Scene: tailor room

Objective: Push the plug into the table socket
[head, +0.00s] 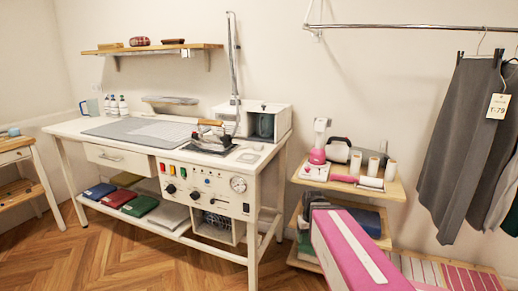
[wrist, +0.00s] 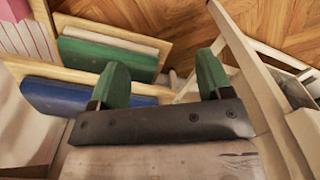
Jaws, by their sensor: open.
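The white work table (head: 75,126) stands at the left and middle of the head view, with a front panel (head: 180,178) of coloured switches, knobs and a round gauge. I cannot make out which fitting is the socket. A small pale square plate (head: 249,157) lies on the table top at its right end. I cannot pick out the plug in either view. My gripper (wrist: 163,80) shows in the wrist view with its two green-tipped fingers wide apart. Nothing is clearly held between them; a small brownish shape behind the gap is too unclear to name. The head view does not show my gripper.
An iron (head: 211,138) stands on the table's right end. In the wrist view, shelf boards with a blue item (wrist: 50,100) lie left, a pale table leg right.

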